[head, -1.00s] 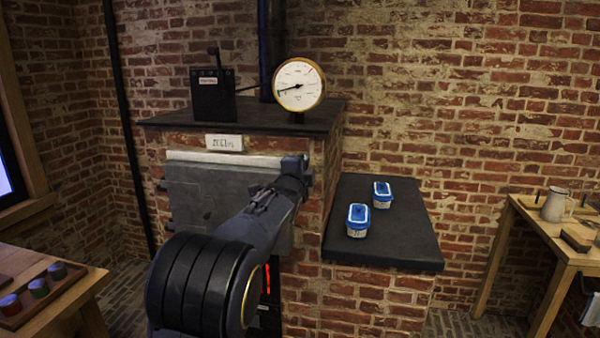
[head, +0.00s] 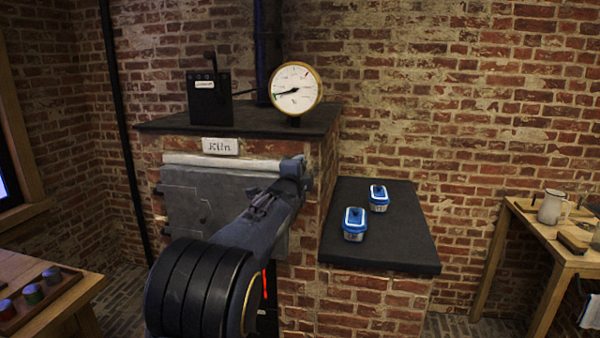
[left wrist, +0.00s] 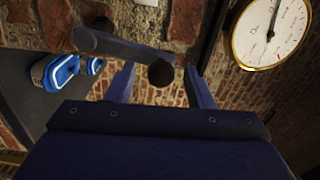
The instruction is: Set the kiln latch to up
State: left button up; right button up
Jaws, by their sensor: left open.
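The kiln (head: 300,300) is a brick block with a "Kiln" label (head: 220,146) above a grey metal door (head: 185,205). My left arm reaches across the door. My left gripper (head: 305,172) is at the door's upper right edge, mostly hidden behind its own wrist. In the left wrist view, my left gripper (left wrist: 160,88) is open. A dark bar with a round end, apparently the latch (left wrist: 112,44), extends in between its fingers. I cannot tell whether the fingers touch it. The latch is hidden in the head view, so its setting cannot be read there. My right gripper is not in view.
A round gauge (head: 296,88) and a black box with a lever (head: 210,100) stand on the kiln top. Two blue-lidded jars (head: 354,224) (head: 378,198) stand on the dark side ledge (head: 400,245). Wooden tables stand at left (head: 75,290) and right (head: 560,245).

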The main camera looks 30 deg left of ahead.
pick_arm(q)
jog(key=b+v, duration=0.2)
jog(key=v, duration=0.5)
jog(key=shift+s+d, duration=0.15)
jog(key=shift+s, duration=0.25)
